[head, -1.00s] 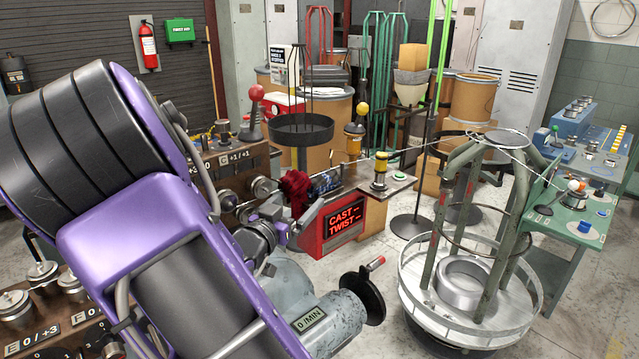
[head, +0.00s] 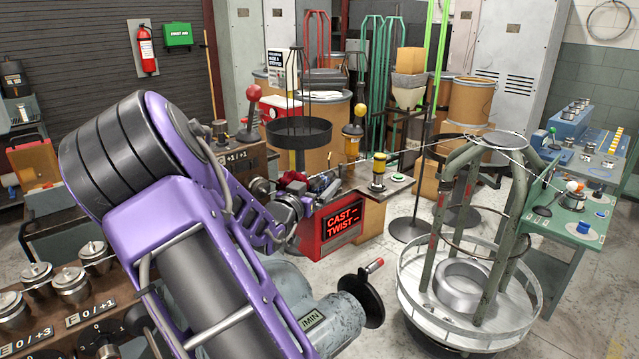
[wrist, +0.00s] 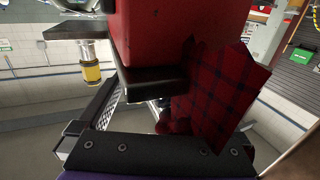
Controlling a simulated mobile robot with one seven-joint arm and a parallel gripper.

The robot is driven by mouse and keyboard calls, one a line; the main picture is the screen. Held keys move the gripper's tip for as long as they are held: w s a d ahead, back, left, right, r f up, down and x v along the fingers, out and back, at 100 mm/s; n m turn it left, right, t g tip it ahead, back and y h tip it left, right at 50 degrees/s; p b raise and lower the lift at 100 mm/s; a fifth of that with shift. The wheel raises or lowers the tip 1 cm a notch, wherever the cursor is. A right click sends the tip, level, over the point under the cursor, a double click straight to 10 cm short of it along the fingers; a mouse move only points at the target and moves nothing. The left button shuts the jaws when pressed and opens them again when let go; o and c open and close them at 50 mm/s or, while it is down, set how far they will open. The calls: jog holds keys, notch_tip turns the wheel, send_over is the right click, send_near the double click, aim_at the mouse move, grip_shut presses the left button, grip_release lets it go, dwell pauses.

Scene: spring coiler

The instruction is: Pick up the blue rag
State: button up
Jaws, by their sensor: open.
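A dark red plaid rag (wrist: 218,100) hangs at the right in the wrist view, close by the right side of my gripper (wrist: 150,108). It is also a small red patch in the head view (head: 292,178), partly hidden behind my arm. Beside it, on top of the red coiler housing (head: 328,228), is a small bluish patch (head: 322,182); I cannot tell whether this is the blue rag. No blue cloth shows in the wrist view. My gripper is open, with its left finger in plain view and its right side largely covered by the red rag.
The red housing (wrist: 150,35) with its dark ledge (wrist: 155,82) fills the upper middle of the wrist view, close to my fingers. A yellow-and-black beacon (head: 378,172) stands on the shelf. A black handwheel (head: 362,298) and a wire reel stand (head: 408,280) are to the right.

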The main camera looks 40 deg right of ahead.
jog(key=shift+c, duration=0.3)
jog(key=c, duration=1.3)
jog(key=shift+o, duration=0.2)
